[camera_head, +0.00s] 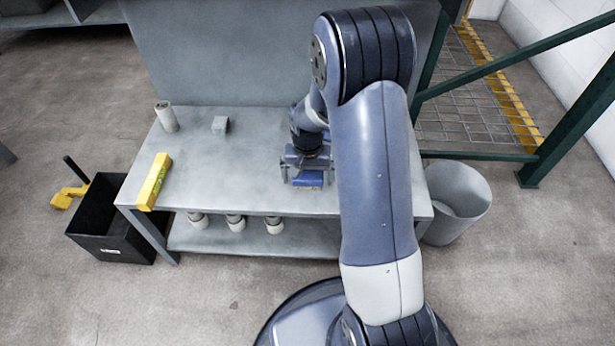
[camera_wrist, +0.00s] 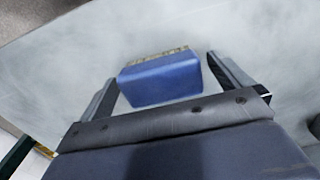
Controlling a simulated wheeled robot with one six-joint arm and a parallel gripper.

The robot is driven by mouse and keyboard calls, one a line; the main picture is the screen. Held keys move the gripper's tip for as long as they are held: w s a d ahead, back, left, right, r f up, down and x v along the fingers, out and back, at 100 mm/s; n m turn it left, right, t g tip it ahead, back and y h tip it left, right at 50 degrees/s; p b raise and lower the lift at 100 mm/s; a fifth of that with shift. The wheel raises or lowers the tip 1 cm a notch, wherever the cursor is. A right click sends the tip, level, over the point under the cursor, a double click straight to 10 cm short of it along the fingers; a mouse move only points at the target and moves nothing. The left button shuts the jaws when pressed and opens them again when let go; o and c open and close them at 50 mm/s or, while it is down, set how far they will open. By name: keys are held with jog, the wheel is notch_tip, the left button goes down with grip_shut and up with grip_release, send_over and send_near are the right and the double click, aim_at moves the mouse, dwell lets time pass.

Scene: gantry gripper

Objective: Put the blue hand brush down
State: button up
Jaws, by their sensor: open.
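The blue hand brush (camera_head: 308,180) is on or just above the grey table top (camera_head: 240,180), right of the middle of the table. In the wrist view the brush (camera_wrist: 162,80) is a blue block with a tan bristle edge along its far side. My gripper (camera_head: 307,172) is over the brush, low above the table. In the wrist view its two fingers stand on either side of the brush, with a gap visible at the right finger. The jaws are open. My arm hides part of the table's right side.
A black bin (camera_head: 101,222) is left; a grey bin (camera_head: 462,192) is right.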

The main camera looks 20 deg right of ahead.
aim_at(307, 175)
notch_tip(307, 175, up, 11)
jog(key=p, duration=0.3)
notch_tip(307, 175, down, 12)
jog(key=b, duration=0.4)
jog(key=shift+f, duration=0.15)
jog(key=shift+r+p, duration=0.85)
jog(key=shift+r, duration=1.1)
